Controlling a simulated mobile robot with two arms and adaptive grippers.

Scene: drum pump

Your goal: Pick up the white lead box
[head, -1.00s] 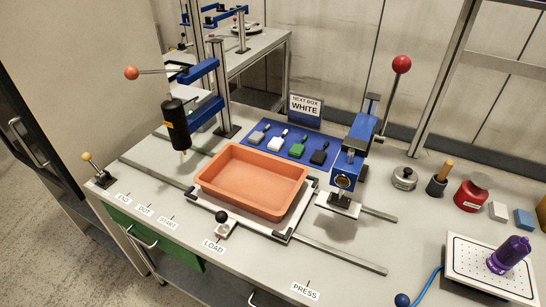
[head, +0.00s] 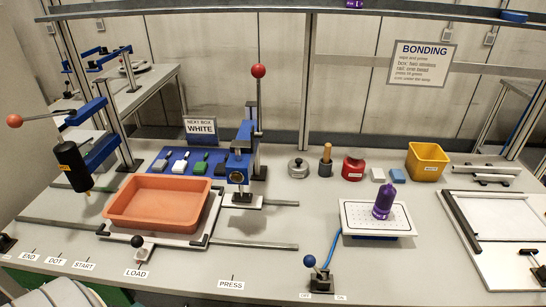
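The white lead box (head: 179,167) is a small white block with a light tab. It lies on the blue mat (head: 149,172) at the back left of the bench, between a grey box (head: 160,164) and a green box (head: 200,168). A black box (head: 220,170) is at the right end of the row. The sign behind them (head: 200,127) reads "NEXT BOX WHITE". Neither of my grippers shows in the head view.
An orange tray (head: 157,222) sits in front of the mat. A blue press (head: 240,168) with a red-knobbed lever stands right of it, and a black dispenser (head: 73,167) hangs at left. A purple bottle (head: 384,201) stands on a white perforated plate (head: 352,222).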

